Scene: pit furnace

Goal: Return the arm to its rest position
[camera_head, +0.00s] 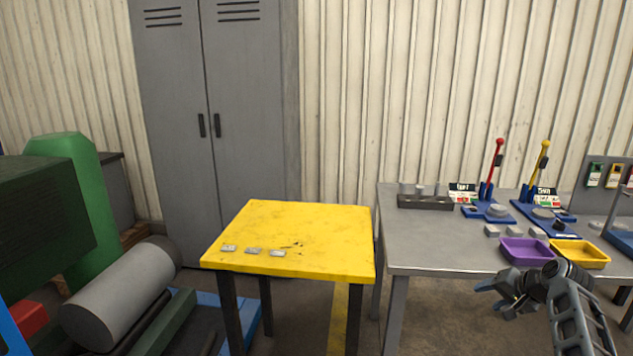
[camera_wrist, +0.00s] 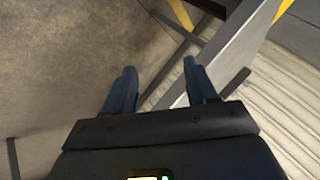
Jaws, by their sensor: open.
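My gripper (camera_head: 500,291) is at the lower right in the head view, in front of the near edge of the grey workbench (camera_head: 430,258). Its fingers point left and hold nothing. In the wrist view the two blue fingers of my gripper (camera_wrist: 160,90) stand apart with an empty gap. Beyond them the wrist view shows the concrete floor (camera_wrist: 60,60) and a grey beam-like edge (camera_wrist: 215,50). My arm comes in from the lower right corner of the head view.
A yellow table (camera_head: 310,230) with three small metal pieces stands left of the workbench. A purple tray (camera_head: 525,252) and a yellow tray (camera_head: 580,254) lie on the bench near my arm. Lever presses stand behind. A grey locker (camera_head: 215,110) and a large cylinder (camera_head: 120,295) are further left.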

